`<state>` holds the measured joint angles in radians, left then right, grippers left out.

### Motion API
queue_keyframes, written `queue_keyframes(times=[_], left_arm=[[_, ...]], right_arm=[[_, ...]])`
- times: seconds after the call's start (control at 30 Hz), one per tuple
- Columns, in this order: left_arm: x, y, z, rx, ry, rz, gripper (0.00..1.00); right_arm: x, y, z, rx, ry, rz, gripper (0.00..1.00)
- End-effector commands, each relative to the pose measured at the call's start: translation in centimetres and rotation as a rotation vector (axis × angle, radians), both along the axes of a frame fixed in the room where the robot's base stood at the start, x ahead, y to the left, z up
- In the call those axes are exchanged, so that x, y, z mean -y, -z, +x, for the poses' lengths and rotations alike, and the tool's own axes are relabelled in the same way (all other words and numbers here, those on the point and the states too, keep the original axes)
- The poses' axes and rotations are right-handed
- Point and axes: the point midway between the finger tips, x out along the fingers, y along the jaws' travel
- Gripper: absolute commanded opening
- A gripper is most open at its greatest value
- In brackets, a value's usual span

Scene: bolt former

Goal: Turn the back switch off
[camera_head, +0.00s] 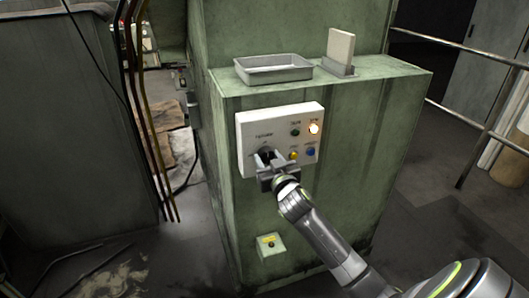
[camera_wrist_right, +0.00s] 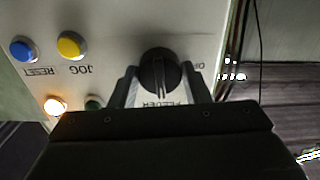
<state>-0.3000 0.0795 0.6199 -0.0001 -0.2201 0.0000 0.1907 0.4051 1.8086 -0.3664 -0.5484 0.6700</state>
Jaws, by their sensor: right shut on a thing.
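A black rotary switch (camera_wrist_right: 158,72) labelled FEEDER sits on a white control panel (camera_head: 249,128). The panel is fixed to the green machine housing. The wrist view shows the panel (camera_wrist_right: 190,25) upside down, with a partly hidden label beside the switch that seems to begin with "O". My right gripper (camera_head: 268,158) is at the panel's lower left. Its two fingers (camera_wrist_right: 160,80) are on either side of the switch, shut on it. A pale mark on the switch runs up and down in the wrist view. My left gripper is not in view.
The panel also carries a lit lamp (camera_head: 314,128), a green lamp (camera_head: 295,132), a yellow button (camera_head: 293,155) and a blue button (camera_head: 310,151). A metal tray (camera_head: 275,76) stands on the ledge above. A small yellow-marked box (camera_head: 269,245) is below. Cables hang at left.

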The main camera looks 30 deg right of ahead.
Motion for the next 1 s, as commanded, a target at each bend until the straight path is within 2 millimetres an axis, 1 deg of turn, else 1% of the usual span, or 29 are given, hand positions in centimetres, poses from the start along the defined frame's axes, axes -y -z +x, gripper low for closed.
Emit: queue_keyframes(times=[0.03,0.23,0.33,0.57,0.8,0.9,1.0], left_arm=[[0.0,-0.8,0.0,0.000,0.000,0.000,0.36],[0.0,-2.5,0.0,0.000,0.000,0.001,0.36],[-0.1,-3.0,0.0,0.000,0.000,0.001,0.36],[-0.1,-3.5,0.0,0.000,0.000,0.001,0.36],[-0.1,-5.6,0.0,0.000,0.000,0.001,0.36],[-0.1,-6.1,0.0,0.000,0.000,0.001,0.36],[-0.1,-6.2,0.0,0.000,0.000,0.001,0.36]], right_arm=[[0.0,-0.3,0.0,-0.015,0.001,-0.046,0.06],[0.0,-0.2,0.0,-0.071,0.001,-0.271,0.06],[0.0,-0.2,0.0,-0.091,0.002,-0.360,0.06],[0.0,-0.1,0.0,-0.113,0.001,-0.452,0.06],[0.0,-0.2,-0.1,-0.178,0.000,-0.714,0.06],[0.0,-0.1,-0.1,-0.201,0.001,-0.812,0.06],[0.0,0.0,-0.1,-0.214,0.001,-0.869,0.06]])
